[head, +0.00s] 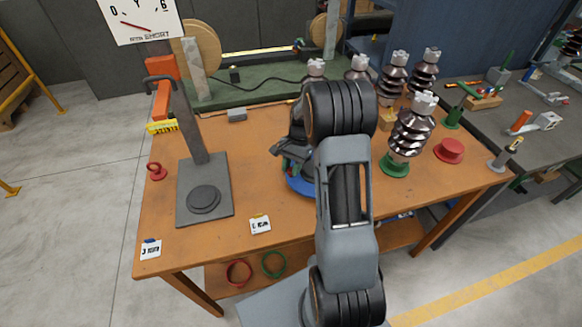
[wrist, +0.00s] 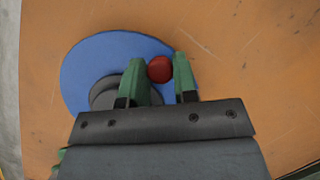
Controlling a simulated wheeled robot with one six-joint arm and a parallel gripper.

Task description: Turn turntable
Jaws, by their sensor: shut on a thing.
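The turntable is a blue disc (wrist: 82,72) on the orange table, with a grey round hub (wrist: 104,92) and a red knob (wrist: 160,69) near its edge. My gripper (wrist: 166,75) has its green fingers on either side of the red knob in the wrist view, shut on it. In the head view my arm covers most of the turntable, and only part of its blue rim (head: 298,185) shows. My gripper (head: 288,165) is partly hidden there beside my arm, over the disc.
A grey stand (head: 192,130) with a flat base is on the left of the table. Dark ribbed insulators (head: 411,130) stand at the back and right, one on a green base (head: 396,166). A red spool (head: 450,150) sits at the right. Small cards (head: 260,224) lie near the front edge.

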